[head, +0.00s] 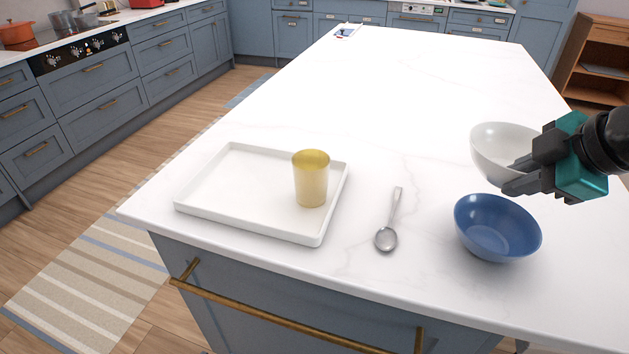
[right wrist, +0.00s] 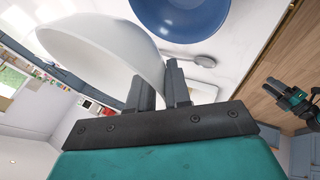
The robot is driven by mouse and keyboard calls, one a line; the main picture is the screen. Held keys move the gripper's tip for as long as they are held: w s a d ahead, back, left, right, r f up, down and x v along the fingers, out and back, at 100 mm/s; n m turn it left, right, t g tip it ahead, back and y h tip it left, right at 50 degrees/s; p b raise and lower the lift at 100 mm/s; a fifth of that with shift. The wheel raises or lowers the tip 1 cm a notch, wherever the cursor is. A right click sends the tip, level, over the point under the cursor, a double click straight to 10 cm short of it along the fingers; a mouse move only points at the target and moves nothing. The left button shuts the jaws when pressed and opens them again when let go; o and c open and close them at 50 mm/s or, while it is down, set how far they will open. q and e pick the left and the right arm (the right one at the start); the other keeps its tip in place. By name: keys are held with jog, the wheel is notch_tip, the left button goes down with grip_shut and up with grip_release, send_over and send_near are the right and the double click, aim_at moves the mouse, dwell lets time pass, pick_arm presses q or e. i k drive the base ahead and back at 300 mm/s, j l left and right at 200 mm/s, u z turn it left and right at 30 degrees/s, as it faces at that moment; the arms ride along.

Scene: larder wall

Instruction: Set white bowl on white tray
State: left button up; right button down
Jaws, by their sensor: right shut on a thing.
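The white bowl (head: 492,150) is held by my right gripper (head: 520,175) at the right of the island. The gripper is shut on the bowl's rim. In the right wrist view the white bowl (right wrist: 105,52) fills the upper left, its wall between the fingers (right wrist: 165,85). In the head view it appears above the counter, behind the blue bowl. The white tray (head: 215,211) lies on the island at the left, near the front edge. A yellow cup (head: 311,182) stands upright on its right part; the tray's left and middle are bare. My left gripper is not in the head view.
A blue bowl (head: 497,228) sits on the counter in front of the white bowl. A metal spoon (head: 388,228) lies between the tray and the blue bowl. The back of the island is mostly clear, with a small card-like item (head: 346,31) at the far end.

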aim_at(242, 182)
jog(key=i+j+u, duration=0.1)
jog(key=j, duration=0.35)
jog(key=i+j+u, duration=0.1)
jog(key=j, duration=0.35)
jog(key=i+j+u, duration=0.1)
jog(key=j, duration=0.35)
jog(key=i+j+u, duration=0.1)
jog(key=j, duration=0.3)
